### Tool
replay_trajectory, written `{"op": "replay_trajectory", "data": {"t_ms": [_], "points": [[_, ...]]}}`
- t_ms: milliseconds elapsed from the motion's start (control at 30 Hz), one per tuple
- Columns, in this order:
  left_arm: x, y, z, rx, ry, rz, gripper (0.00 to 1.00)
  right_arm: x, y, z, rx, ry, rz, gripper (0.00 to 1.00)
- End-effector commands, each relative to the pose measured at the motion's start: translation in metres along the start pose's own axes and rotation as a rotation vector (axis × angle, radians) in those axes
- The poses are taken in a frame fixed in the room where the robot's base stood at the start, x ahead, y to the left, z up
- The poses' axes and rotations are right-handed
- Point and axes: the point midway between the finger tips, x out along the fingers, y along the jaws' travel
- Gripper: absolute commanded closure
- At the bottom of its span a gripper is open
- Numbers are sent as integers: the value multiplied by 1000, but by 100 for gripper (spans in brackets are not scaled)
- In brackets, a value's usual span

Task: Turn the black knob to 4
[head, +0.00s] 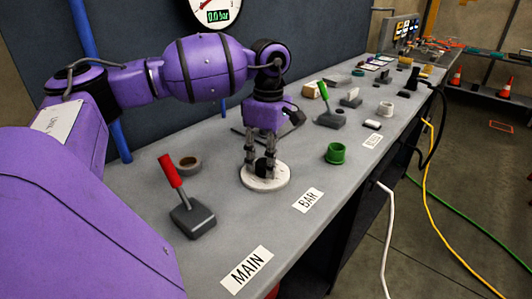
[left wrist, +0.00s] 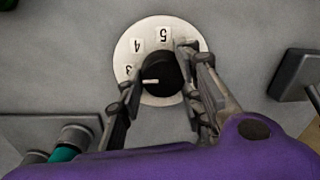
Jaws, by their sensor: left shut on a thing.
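The black knob (head: 261,165) sits on a round white dial (head: 280,181) on the grey bench, behind the BAR label (head: 308,200). In the left wrist view the knob (left wrist: 163,72) has a white pointer mark (left wrist: 150,81) that points left, just below the partly covered 3. My left gripper (head: 260,164) points down and is shut on the knob, one finger on each side. My right gripper is not in view.
A red-handled lever (head: 171,172) stands left of the dial, near the MAIN label (head: 247,270). A green ring (head: 336,153) and a green-handled lever (head: 325,103) stand to the right. A tape-like ring (head: 189,163) lies behind. A gauge (head: 216,8) on the wall reads 0.0 bar.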

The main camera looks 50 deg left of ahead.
Motion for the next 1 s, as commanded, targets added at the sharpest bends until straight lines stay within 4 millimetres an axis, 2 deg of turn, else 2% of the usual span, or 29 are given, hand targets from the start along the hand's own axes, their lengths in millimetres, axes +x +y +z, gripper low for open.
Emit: {"op": "replay_trajectory", "data": {"t_ms": [267,1000], "points": [[-2,2,-1,-165,-15,8,93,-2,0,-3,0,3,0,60],[-3,1,-6,-861,-59,12,93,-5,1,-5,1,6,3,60]]}}
